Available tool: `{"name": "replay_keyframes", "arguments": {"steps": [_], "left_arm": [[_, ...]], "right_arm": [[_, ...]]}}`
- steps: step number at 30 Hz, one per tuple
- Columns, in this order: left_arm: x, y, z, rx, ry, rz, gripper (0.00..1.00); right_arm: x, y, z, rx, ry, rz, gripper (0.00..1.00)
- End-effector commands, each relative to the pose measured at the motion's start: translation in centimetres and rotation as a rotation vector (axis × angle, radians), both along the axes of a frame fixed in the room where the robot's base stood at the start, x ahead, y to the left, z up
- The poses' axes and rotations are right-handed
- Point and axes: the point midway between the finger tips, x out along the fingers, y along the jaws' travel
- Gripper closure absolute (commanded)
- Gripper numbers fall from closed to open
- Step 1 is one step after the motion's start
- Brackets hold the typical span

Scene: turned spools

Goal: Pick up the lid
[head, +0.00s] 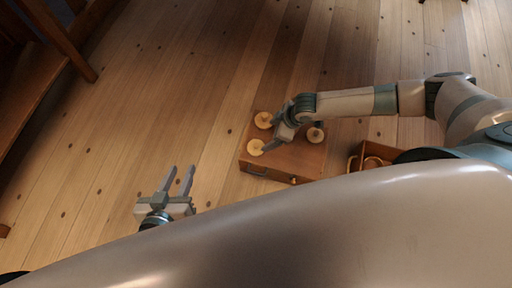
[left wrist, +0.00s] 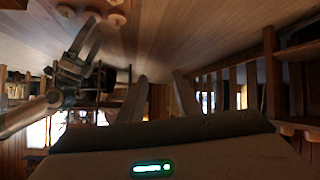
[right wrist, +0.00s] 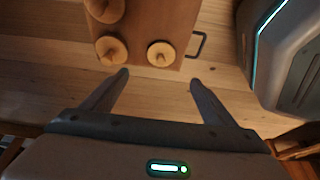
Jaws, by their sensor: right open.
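No separate lid stands out. My right gripper (head: 272,128) is open and empty, just above the spools. My left gripper (head: 181,168) is open and empty, off to the left over bare floor.
An open wooden box (head: 372,150) stands right of the wooden piece, partly hidden by my body, with something pale inside. Wooden furniture (head: 60,40) stands at the upper left. The plank floor (head: 190,70) between is clear.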

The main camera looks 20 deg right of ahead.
Motion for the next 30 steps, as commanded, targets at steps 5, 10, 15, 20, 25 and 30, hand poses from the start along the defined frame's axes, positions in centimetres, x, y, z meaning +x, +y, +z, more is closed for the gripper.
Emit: {"name": "replay_keyframes", "arguments": {"steps": [5,10,15,20,25,30], "left_arm": [[1.1,-0.8,1.7,-0.031,-0.120,0.001,0.69],[1.9,-1.4,3.6,-0.063,-0.236,0.003,0.69],[2.4,-2.0,5.7,-0.098,-0.351,0.005,0.69],[2.5,-2.5,7.7,-0.128,-0.453,0.007,0.69],[2.5,-2.7,9.0,-0.149,-0.520,0.009,0.69],[2.5,-2.8,9.4,-0.154,-0.536,0.009,0.69]], "right_arm": [[0.5,0.9,-2.5,0.000,0.000,0.001,0.21],[1.0,1.6,-4.4,0.001,-0.001,0.001,0.21],[1.5,2.2,-6.2,0.000,-0.002,0.001,0.21],[1.8,2.7,-7.7,0.001,-0.001,0.001,0.21],[2.0,3.0,-8.6,0.001,-0.001,0.000,0.21],[2.1,3.0,-8.8,0.001,-0.001,0.000,0.21]]}}
